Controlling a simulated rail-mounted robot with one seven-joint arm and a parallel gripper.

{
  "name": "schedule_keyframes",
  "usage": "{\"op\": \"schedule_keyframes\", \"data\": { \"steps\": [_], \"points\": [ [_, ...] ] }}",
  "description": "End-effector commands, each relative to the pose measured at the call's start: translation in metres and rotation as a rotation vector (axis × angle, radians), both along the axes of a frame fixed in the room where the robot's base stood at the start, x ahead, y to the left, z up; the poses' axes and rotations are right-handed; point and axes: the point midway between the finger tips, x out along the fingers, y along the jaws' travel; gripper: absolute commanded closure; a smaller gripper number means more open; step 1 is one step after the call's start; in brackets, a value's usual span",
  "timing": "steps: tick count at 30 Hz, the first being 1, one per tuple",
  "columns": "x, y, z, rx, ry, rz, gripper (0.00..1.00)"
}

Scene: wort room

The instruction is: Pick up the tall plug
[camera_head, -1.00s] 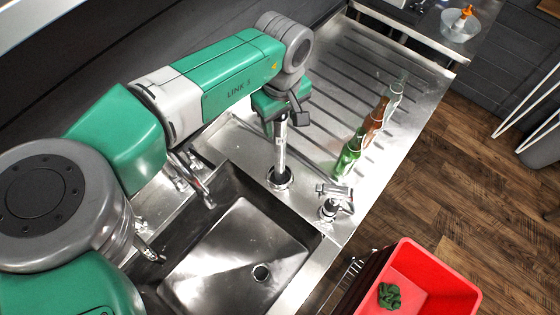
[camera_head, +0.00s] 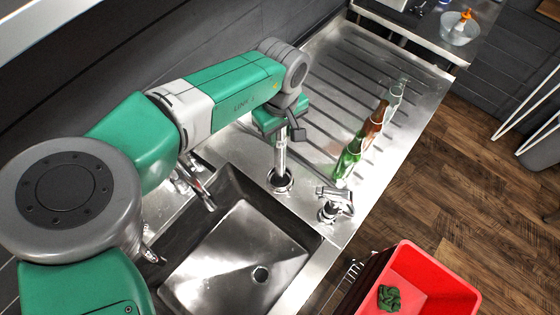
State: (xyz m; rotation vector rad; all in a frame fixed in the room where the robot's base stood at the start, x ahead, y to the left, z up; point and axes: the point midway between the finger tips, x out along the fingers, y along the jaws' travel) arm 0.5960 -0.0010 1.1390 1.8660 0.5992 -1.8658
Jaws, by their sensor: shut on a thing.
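The tall plug (camera_head: 281,158) appears as an upright shiny metal tube. Its foot is in a dark-edged round collar on the steel deck between the sink and the ribbed drainboard. My gripper (camera_head: 281,133) points down from above and is shut on the upper end of the plug. The fingertips are small and merge with the shiny metal, so their exact contact is hard to see. I cannot tell whether the plug's foot is seated or slightly raised.
The steel sink (camera_head: 235,255) lies in front. A metal tap-like fitting (camera_head: 334,203) stands close at the right. Green (camera_head: 347,160), brown (camera_head: 374,124) and clear (camera_head: 395,95) bottles line the drainboard's right side. A red bin (camera_head: 425,285) holds a dark green item (camera_head: 389,298).

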Motion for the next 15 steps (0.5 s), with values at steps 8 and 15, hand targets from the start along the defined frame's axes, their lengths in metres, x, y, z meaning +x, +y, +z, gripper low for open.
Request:
{"op": "schedule_keyframes", "data": {
  "steps": [8,15],
  "points": [
    [0.001,0.0,0.025,-0.002,-0.004,0.0,1.0],
    [0.001,0.0,0.078,-0.002,-0.004,0.001,1.0]
  ]
}}
